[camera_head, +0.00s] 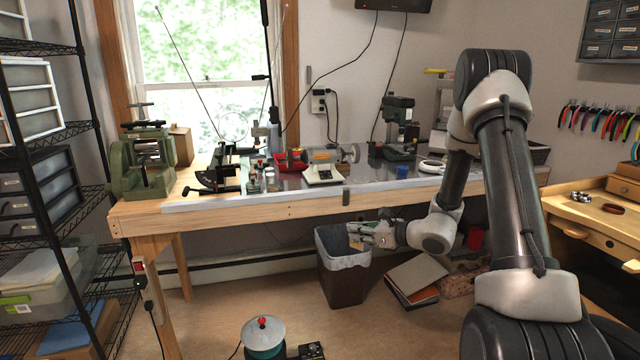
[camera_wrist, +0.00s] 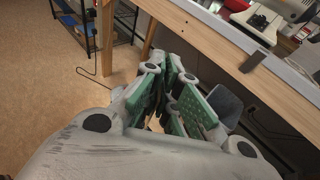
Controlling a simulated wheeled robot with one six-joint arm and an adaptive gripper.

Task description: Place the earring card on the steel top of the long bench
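The long bench stands under the window in the head view, with a wooden frame and a grey steel top (camera_head: 372,186). My gripper (camera_head: 362,232) is in front of the bench and below its top, close to the black bin. In the wrist view my gripper's green-padded fingers (camera_wrist: 178,78) are close together, with dark surfaces between them. I cannot tell whether they are shut or hold something thin. I cannot make out an earring card in either view. The steel top's front edge (camera_wrist: 218,28) crosses the upper right of the wrist view.
Some bare steel shows at the front, right of the grinder. The black bin (camera_head: 342,282) stands on the floor below. Wire shelves (camera_head: 45,185) stand at left.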

